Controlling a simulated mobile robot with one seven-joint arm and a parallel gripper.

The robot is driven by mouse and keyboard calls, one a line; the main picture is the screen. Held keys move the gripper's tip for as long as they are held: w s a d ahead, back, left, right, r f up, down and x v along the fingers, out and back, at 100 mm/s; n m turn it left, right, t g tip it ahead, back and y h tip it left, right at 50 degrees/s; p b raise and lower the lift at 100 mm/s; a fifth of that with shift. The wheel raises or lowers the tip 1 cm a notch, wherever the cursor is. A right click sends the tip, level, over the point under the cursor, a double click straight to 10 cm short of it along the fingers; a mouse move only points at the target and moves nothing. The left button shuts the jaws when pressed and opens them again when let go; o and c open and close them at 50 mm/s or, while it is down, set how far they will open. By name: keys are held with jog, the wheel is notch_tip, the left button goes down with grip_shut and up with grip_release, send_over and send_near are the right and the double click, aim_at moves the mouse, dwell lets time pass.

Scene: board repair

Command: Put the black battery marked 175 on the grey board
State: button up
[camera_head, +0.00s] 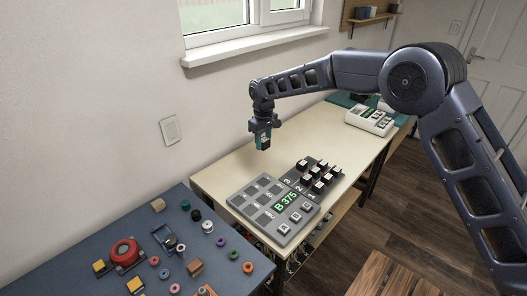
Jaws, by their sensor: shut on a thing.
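The grey board (258,222) lies on the cream bench. It has several square slots, a lit display reading "B 375" and a few pale buttons. My gripper (264,141) points down in the air above the bench, behind and above the board, apart from it. It is shut on a small dark block (264,145), which looks like a black battery; its mark is too small to read. A dark rack (297,173) right behind the board, with rows numbered 1, 2 and 3, holds several black batteries with white tops (318,187).
A blue table (100,230) at the front left carries a red round part (125,250), coloured rings and small blocks. A white device (369,121) stands at the bench's far end. The cream bench (225,175) is clear left of the board. A wall with a window stands behind.

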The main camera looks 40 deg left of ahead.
jog(key=shift+w+r, duration=0.2)
jog(key=shift+r, duration=0.15)
jog(key=w+d+f, duration=0.1)
jog(key=w+f, duration=0.2)
jog(key=w, duration=0.4)
jog(key=w+d+f, duration=0.1)
jog(key=w+f, duration=0.2)
jog(key=w, duration=0.5)
send_over(310, 163)
notch_tip(310, 163, down, 5)
jog(key=shift+w+f, duration=0.15)
jog(key=shift+f, duration=4.45)
jog(key=shift+f, duration=0.45)
jog(key=o, duration=1.1)
